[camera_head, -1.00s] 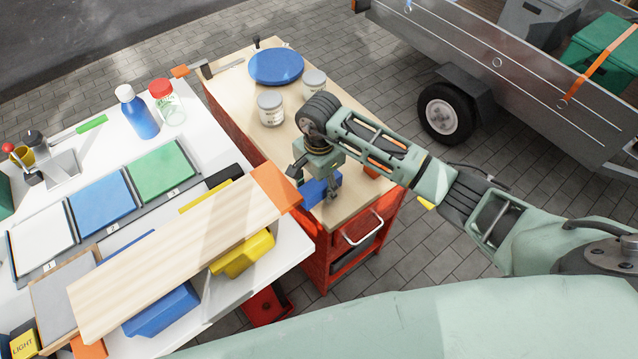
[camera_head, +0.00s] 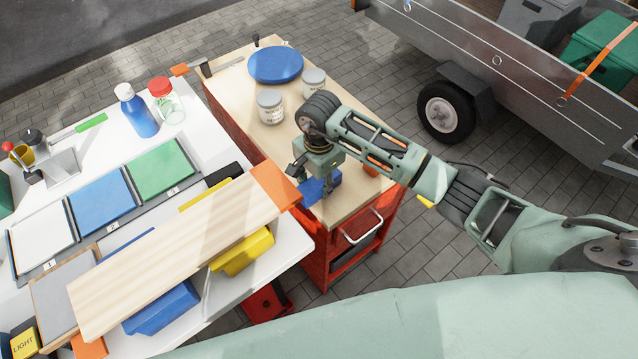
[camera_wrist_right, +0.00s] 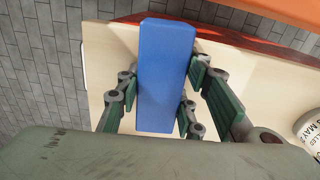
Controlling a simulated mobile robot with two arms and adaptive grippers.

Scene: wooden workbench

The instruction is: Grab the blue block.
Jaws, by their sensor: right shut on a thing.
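The blue block (camera_head: 316,191) is on the wooden top of the red cart, near its front end, under my right gripper (camera_head: 314,184). In the right wrist view the blue block (camera_wrist_right: 164,75) is long, with its length running up the picture between the fingers of my right gripper (camera_wrist_right: 160,92). Green finger pads flank it on both sides, and the gripper is shut on it. I cannot tell whether the block still touches the cart top. My left gripper is not in view.
The red cart (camera_head: 338,219) also bears two white-lidded jars (camera_head: 270,107), a round blue lid (camera_head: 276,65) and an orange thing partly hidden by my arm. A white table (camera_head: 210,297) with coloured panels, bottles and a wooden plank (camera_head: 175,258) stands left. A trailer (camera_head: 480,45) is upper right.

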